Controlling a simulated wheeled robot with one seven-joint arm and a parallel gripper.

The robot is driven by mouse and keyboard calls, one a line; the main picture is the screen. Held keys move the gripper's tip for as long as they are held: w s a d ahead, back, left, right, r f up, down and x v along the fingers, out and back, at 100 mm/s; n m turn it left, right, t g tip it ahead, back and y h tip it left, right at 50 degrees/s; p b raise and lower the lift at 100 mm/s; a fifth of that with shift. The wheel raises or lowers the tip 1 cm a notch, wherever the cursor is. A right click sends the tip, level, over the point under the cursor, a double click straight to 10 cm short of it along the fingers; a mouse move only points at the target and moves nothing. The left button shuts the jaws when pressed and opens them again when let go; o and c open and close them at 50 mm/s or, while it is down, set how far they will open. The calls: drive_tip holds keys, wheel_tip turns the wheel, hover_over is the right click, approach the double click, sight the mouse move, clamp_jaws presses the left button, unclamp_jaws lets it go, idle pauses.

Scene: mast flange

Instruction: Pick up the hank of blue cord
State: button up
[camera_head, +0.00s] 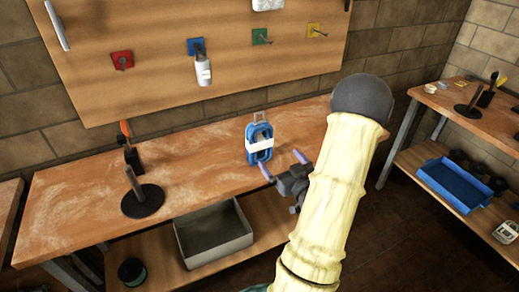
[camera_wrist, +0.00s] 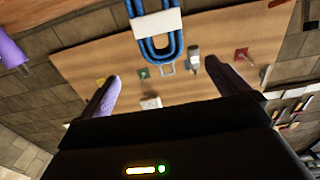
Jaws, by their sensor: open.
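My gripper (camera_head: 282,164) is open and empty, with purple fingertips. In the head view it appears just below and right of the hank. In the wrist view my gripper (camera_wrist: 168,85) has its two fingers spread wide, with nothing between them. The fingers appear apart from the cord.
The workbench (camera_head: 205,178) also holds a black round-based post (camera_head: 141,197) and an orange-handled tool (camera_head: 127,135) at left. A wooden panel (camera_head: 140,90) with coloured hook plates stands behind. A grey bin (camera_head: 213,237) sits on the lower shelf. A blue tray (camera_head: 454,184) is at right.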

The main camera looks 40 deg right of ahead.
sight(262, 136)
drive_tip(key=b, duration=0.3)
drive_tip(key=shift+w+f, duration=0.2)
drive_tip(key=p+x, duration=0.2)
drive_tip(key=x, duration=0.7)
drive_tip(key=shift+w+r, duration=0.2)
drive_tip(key=shift+w, duration=0.2)
drive_tip(key=shift+d, duration=0.1)
drive_tip(key=shift+w+d+r+p, duration=0.1)
drive_tip(key=shift+w+p, duration=0.2)
drive_tip(key=shift+w, duration=0.25)
drive_tip(key=p+x, duration=0.1)
drive_tip(key=x, duration=0.3)
drive_tip(key=shift+d, duration=0.1)
drive_tip(key=c, duration=1)
